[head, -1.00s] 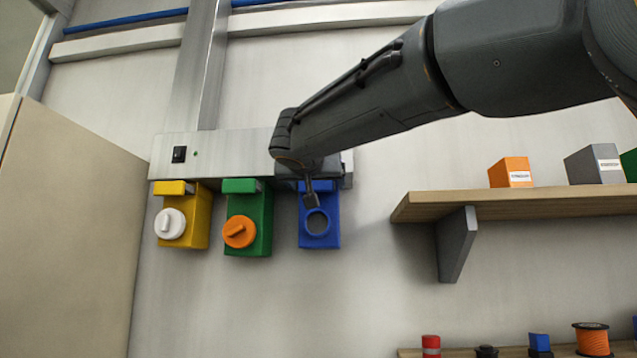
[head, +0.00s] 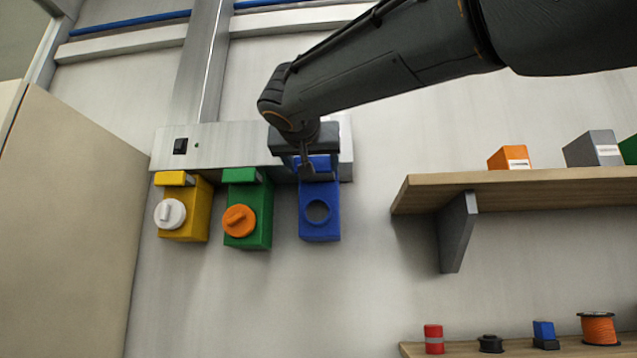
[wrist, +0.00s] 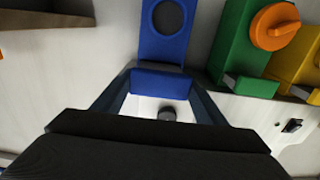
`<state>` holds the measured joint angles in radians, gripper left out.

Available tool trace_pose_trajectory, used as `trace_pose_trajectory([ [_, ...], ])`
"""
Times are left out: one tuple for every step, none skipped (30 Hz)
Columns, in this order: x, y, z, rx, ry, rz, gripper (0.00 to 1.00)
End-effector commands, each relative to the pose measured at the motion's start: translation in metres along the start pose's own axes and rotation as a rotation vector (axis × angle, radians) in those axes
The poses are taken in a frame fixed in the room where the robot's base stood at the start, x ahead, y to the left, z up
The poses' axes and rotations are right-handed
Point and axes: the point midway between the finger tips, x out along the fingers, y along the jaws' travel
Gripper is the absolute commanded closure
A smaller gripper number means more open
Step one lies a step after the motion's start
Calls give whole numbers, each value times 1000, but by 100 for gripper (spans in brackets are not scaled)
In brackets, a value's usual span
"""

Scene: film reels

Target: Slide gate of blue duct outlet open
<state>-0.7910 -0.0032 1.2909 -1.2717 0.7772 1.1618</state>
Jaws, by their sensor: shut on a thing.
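The blue duct outlet (head: 319,225) hangs third from the left under a metal duct box, with an open dark round port and no cap. Its gate (head: 318,163) is a blue block at the top, set higher than the yellow and green gates. My gripper (head: 316,174) is at this gate from above, partly hiding it. In the wrist view, my gripper (wrist: 161,95) has a finger on each side of the blue gate (wrist: 161,83) and is shut on it. The blue outlet's port (wrist: 168,17) shows beyond.
The yellow outlet (head: 197,215) with a white cap and the green outlet (head: 258,205) with an orange cap are to the left. A wooden shelf (head: 520,182) with boxes is to the right. A tall beige panel (head: 65,200) stands at far left.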

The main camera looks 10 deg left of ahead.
Motion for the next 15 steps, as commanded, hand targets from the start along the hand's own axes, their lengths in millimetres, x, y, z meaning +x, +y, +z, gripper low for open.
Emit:
trace_pose_trajectory([
  [-4, -1, 2, 2, 2, -4, 75],
  [-6, -1, 2, 1, 2, -4, 75],
  [-9, 0, 2, 1, 1, -3, 75],
  [-10, 0, 1, 1, 1, -3, 75],
  [-11, 0, 1, 1, 0, -2, 75],
  [-12, 0, 1, 1, 0, -2, 75],
  [-13, 0, 1, 1, -1, -2, 75],
  [-13, 0, 1, 0, -1, -2, 75],
  [-13, 0, 0, 0, -1, -2, 75],
  [-14, 0, 0, 0, -2, -2, 75],
  [-14, 0, 0, 0, -2, -3, 75],
  [-14, 0, 0, 0, -3, -3, 75],
  [-14, -1, 1, 0, -3, -3, 75],
  [-14, -1, 1, 0, -3, -3, 75],
  [-14, -1, 1, 0, -3, -3, 75],
])
